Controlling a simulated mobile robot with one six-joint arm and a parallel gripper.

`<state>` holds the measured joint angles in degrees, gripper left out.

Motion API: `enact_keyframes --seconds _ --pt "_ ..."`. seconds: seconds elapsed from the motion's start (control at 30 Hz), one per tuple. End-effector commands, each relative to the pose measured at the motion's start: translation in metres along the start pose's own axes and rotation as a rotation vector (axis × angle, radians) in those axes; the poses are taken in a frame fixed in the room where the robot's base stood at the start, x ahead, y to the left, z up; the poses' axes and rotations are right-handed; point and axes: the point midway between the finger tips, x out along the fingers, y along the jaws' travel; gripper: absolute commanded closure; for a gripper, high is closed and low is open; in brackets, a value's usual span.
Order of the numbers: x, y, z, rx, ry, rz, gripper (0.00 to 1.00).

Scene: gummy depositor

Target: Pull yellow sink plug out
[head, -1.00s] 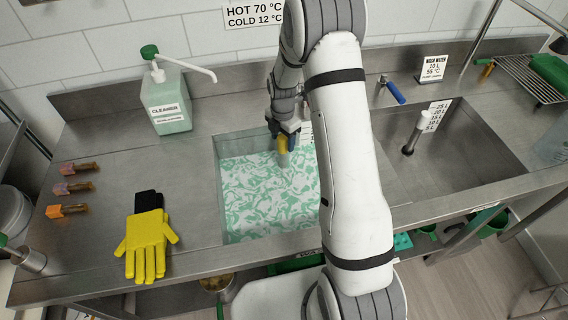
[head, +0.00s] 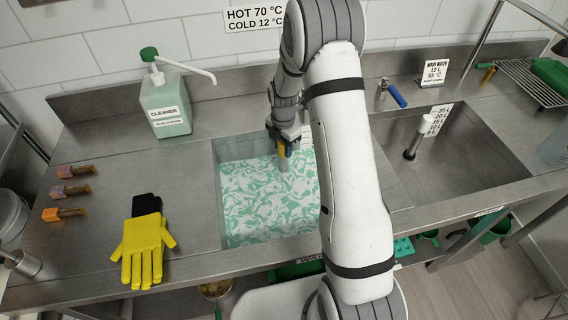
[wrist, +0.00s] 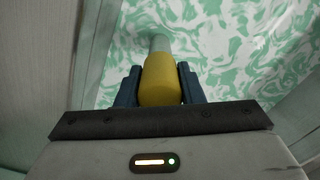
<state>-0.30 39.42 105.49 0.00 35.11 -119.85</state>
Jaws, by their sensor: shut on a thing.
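The yellow top of the sink plug (wrist: 159,80) is between the two dark blue fingers of my gripper (wrist: 159,92) in the wrist view. My gripper is shut on it. Below the yellow part, a grey-green shaft goes down into the swirled green and white liquid (head: 262,205) in the left sink. In the head view my gripper (head: 283,145) is over the back of this sink, and the plug's yellow part (head: 282,151) shows just under it. The lower end of the plug is hidden by the liquid.
The right sink (head: 470,165) is empty of liquid, with a white-topped standing pipe (head: 421,130) in it. A cleaner bottle (head: 166,105) stands at the back left.

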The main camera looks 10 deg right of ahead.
Motion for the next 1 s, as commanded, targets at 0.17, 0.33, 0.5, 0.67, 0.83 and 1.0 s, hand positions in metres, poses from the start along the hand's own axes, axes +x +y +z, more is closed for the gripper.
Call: enact_keyframes --seconds 0.17,0.33,0.5,0.67,0.83,1.0 --pt "0.000 0.000 0.000 0.001 0.000 0.000 0.98" --pt "-0.001 0.000 0.001 0.001 -0.001 0.001 1.00" --pt "-0.007 0.000 0.001 0.001 -0.001 0.002 1.00" --pt "-0.015 0.000 0.001 0.001 -0.001 0.003 1.00" --pt "-0.022 0.000 0.001 0.002 -0.001 0.002 1.00" --pt "-0.030 0.000 0.001 0.002 -0.001 0.001 1.00"
